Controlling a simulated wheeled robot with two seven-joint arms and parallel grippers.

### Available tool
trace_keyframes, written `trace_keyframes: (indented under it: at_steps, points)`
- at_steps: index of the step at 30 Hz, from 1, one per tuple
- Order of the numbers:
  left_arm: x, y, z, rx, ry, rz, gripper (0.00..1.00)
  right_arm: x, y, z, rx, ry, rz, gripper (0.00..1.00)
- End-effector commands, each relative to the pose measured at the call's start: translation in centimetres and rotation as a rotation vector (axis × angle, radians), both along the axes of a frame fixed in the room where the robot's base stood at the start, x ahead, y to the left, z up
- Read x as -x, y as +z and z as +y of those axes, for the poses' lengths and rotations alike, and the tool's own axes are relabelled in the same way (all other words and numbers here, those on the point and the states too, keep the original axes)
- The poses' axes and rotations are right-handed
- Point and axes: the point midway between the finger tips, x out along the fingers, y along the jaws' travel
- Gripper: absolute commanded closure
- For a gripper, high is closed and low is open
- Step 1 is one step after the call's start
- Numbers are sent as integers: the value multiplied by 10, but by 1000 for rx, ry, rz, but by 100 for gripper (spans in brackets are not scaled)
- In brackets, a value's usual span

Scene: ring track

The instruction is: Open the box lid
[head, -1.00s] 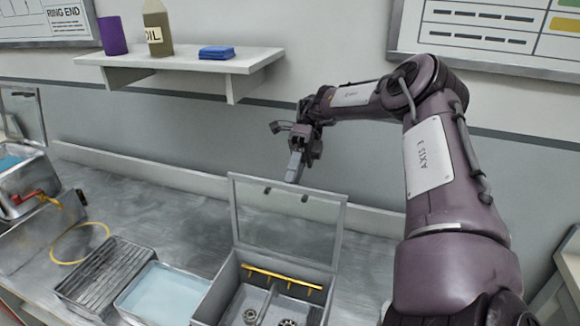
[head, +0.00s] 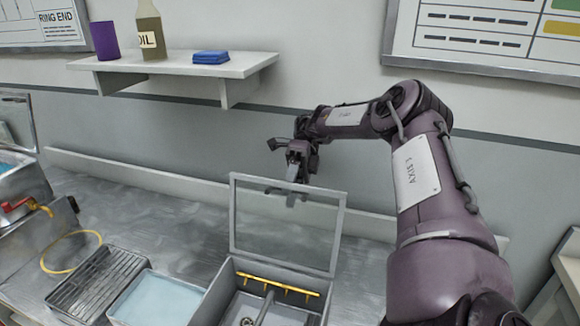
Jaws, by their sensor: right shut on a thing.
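The box (head: 228,287) stands at the front middle of the bench, its lower part cut off by the picture's edge. Its lid (head: 338,232), a grey frame with a see-through pane, is raised from the hinge and stands near upright. My right gripper (head: 291,190) is at the lid's top edge, shut on the lid, its fingertips partly seen through the pane. A yellow bar with pegs (head: 278,284) runs along the inside of the box, above compartments with a metal ring part (head: 247,322). My left gripper is out of view.
A blue tray (head: 160,300) and a ribbed metal tray (head: 98,285) stand left of the box. A yellow ring (head: 45,266) lies further left beside a metal case. A shelf (head: 240,66) with a bottle, cup and blue cloth hangs above. The bench behind the trays is clear.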

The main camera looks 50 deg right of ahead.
Motion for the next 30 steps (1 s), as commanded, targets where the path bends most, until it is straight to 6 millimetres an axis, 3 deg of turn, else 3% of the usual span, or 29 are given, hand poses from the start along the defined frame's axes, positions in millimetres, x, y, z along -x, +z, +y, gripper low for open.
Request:
trace_keyframes:
  at_steps: [23, 30]
  points:
    - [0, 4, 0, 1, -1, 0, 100, -2, 5, -1, 6, -5, -4, 68]
    - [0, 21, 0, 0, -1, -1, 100, -2, 24, -1, 4, -4, -5, 68]
